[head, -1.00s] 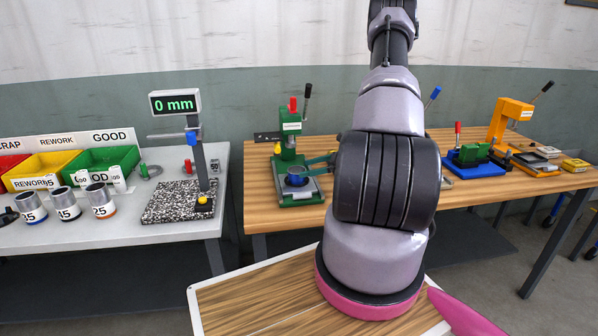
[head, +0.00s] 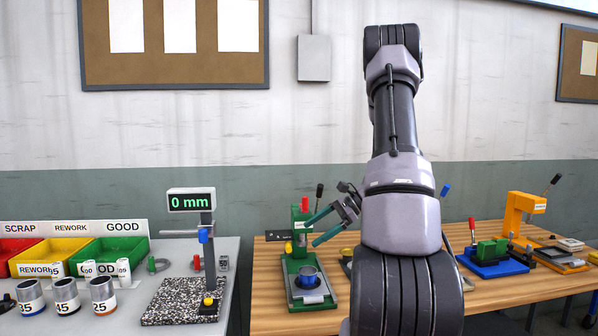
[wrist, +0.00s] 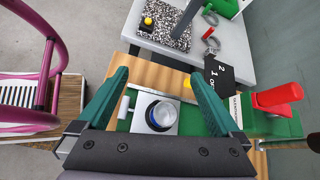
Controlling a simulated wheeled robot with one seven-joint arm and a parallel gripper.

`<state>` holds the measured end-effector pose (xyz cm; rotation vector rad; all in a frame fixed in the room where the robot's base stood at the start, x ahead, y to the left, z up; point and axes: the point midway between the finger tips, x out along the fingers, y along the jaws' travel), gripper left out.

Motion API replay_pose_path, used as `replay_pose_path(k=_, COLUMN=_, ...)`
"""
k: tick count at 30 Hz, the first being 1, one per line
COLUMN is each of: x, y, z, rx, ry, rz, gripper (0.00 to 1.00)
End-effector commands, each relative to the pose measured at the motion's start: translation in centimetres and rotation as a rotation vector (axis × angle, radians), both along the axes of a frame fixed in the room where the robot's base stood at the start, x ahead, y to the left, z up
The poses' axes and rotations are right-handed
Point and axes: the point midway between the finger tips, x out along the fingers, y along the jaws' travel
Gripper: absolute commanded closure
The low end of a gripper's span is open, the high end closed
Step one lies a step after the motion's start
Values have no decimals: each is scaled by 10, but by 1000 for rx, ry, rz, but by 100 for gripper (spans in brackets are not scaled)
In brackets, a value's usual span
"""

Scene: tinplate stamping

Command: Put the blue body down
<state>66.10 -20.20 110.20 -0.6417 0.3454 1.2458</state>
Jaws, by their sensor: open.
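The blue body (head: 308,277), a short open cup, stands upright on the grey plate of the green press (head: 302,296) on the wooden bench. In the wrist view the blue body (wrist: 160,114) shows a grey inside and a blue rim, below and between my fingers. My gripper (head: 318,229) has teal fingers, is open and empty, and hangs above the blue body, apart from it. In the wrist view the fingers of my gripper (wrist: 158,76) are spread wide.
On the left table are a gauge reading 0 mm (head: 191,202), a speckled plate (head: 165,303), bins and several numbered cups.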

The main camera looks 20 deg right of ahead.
Motion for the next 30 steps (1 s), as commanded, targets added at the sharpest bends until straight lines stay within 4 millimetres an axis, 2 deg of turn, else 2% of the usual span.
replay_pose_path(k=1, x=-5, y=17, z=23, rx=-66, ry=-35, rz=69, gripper=0)
replay_pose_path(k=6, x=-35, y=63, z=79, rx=-284, ry=-142, rz=276, gripper=0)
replay_pose_path(k=15, x=-104, y=119, z=156, rx=-679, ry=-398, rz=574, gripper=0)
replay_pose_path(k=24, x=-170, y=143, z=209, rx=-1033, ry=-709, rz=751, gripper=0)
replay_pose_path(k=30, x=-190, y=145, z=223, rx=-1148, ry=-823, rz=785, gripper=0)
